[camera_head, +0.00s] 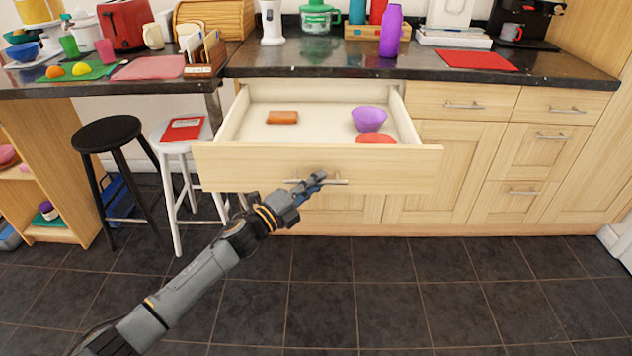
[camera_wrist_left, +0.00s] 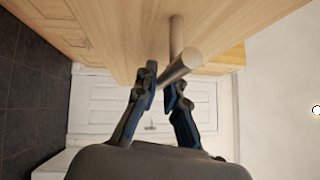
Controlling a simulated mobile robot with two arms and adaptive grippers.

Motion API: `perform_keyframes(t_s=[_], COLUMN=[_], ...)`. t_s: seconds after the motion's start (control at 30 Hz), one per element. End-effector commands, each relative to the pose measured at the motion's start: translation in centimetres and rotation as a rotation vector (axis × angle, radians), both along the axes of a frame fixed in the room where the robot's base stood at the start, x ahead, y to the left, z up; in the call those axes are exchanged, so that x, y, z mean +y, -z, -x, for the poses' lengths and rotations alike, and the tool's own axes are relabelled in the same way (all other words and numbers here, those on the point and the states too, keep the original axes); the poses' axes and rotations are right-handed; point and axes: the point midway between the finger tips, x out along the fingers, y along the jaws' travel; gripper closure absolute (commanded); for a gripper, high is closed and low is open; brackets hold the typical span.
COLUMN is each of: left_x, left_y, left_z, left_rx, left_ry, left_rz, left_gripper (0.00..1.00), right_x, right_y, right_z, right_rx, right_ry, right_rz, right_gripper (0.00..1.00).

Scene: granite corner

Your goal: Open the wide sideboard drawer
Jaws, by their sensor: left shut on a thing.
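The wide sideboard drawer (camera_head: 235,167) stands pulled out from the light wood cabinet, its inside open to view. A brown block (camera_head: 282,117), a purple bowl (camera_head: 369,119) and a red item (camera_head: 375,138) lie in it. The drawer's bar handle (camera_head: 335,182) is on the front panel; it also shows in the left wrist view (camera_wrist_left: 182,66). My left gripper (camera_head: 318,178) is at the handle, its fingers (camera_wrist_left: 162,93) shut on the bar. The fingers hide part of the handle in the head view. My right gripper is in neither view.
A black stool (camera_head: 108,134) and a white stool (camera_head: 180,147) with a red booklet stand left of the drawer. The dark countertop (camera_head: 300,62) above carries several kitchen items, including a purple bottle (camera_head: 391,30). The tiled floor (camera_head: 400,300) in front is clear.

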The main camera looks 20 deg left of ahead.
Motion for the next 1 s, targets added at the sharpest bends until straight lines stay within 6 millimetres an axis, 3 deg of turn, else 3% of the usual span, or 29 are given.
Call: perform_keyframes(t_s=[0.47,0.5,0.6,1.0], left_x=[0.05,0.06,0.05,0.34], left_y=[-0.07,-0.07,-0.07,0.09], left_z=[-0.04,-0.04,-0.04,0.48], left_rx=[-0.001,-0.001,-0.001,0.000], left_ry=[-0.002,-0.002,-0.002,-0.001], left_rz=[0.001,0.001,0.001,0.000], left_gripper=[1.00,0.88,0.68,0.66], right_x=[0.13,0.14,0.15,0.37], right_y=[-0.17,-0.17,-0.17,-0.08], right_z=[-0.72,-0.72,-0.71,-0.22], right_rx=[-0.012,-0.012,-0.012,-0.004], right_ry=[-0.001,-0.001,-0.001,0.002], right_rz=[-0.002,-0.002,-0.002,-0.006], right_gripper=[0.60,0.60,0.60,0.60])
